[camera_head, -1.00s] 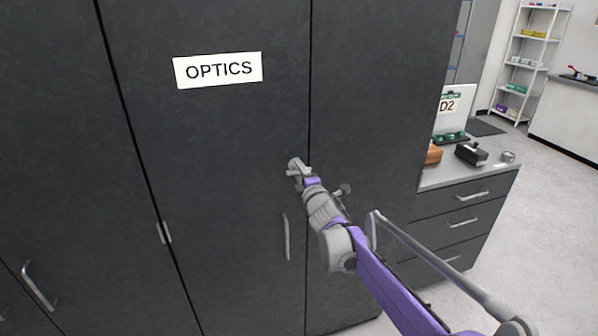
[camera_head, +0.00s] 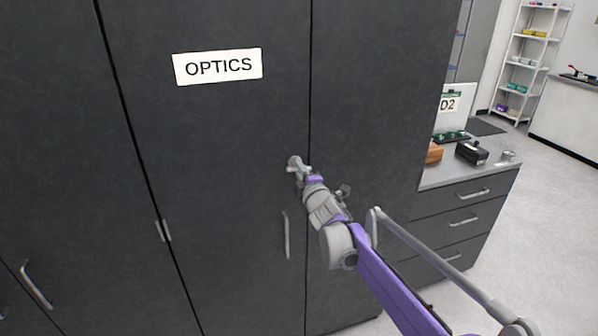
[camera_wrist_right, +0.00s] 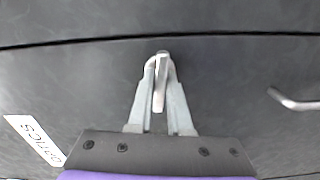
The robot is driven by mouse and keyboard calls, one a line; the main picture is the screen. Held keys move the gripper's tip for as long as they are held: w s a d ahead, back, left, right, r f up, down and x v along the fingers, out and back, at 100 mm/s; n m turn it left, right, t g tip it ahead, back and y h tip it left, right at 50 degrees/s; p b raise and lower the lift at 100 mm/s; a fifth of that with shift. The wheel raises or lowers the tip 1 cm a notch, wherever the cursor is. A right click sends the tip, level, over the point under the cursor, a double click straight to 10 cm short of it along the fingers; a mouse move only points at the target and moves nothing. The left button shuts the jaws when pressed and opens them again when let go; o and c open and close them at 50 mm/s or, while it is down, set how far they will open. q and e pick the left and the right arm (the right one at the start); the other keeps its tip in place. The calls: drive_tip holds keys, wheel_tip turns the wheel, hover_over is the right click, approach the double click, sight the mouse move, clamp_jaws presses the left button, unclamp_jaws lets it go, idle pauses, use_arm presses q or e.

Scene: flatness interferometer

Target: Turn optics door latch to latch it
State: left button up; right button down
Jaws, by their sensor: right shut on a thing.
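The optics door (camera_head: 215,140) is a dark grey cabinet door with a white OPTICS label (camera_head: 217,66), which also shows in the right wrist view (camera_wrist_right: 35,138). Its latch (camera_wrist_right: 161,84) is a small metal lever near the door's edge seam, between the fingers of my right gripper (camera_wrist_right: 160,95). The right gripper is shut on the latch. In the head view the right gripper (camera_head: 297,168) reaches the door beside the seam and hides most of the latch. My left gripper is in neither view.
A vertical door handle (camera_head: 286,235) sits below the right gripper; it also shows in the wrist view (camera_wrist_right: 295,102). A drawer counter (camera_head: 470,172) with a black device (camera_head: 471,152) and an orange-brown box (camera_head: 433,153) stands to the right. Open floor lies beyond it.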

drive_tip(key=m+b, duration=0.1)
drive_tip(key=m, duration=0.2)
drive_tip(key=shift+f+b, duration=0.15)
drive_tip(key=shift+b, duration=0.2)
drive_tip(key=m+b, duration=0.2)
drive_tip(key=m, duration=0.3)
drive_tip(key=m+b, duration=0.1)
drive_tip(key=m, duration=0.3)
drive_tip(key=shift+b, duration=0.4)
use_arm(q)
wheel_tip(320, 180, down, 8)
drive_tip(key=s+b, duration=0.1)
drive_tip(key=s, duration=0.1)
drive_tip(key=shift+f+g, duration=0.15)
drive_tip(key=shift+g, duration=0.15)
use_arm(e)
drive_tip(key=shift+m, duration=1.8)
drive_tip(key=c, duration=0.9)
unclamp_jaws()
drive_tip(key=shift+o, duration=0.2)
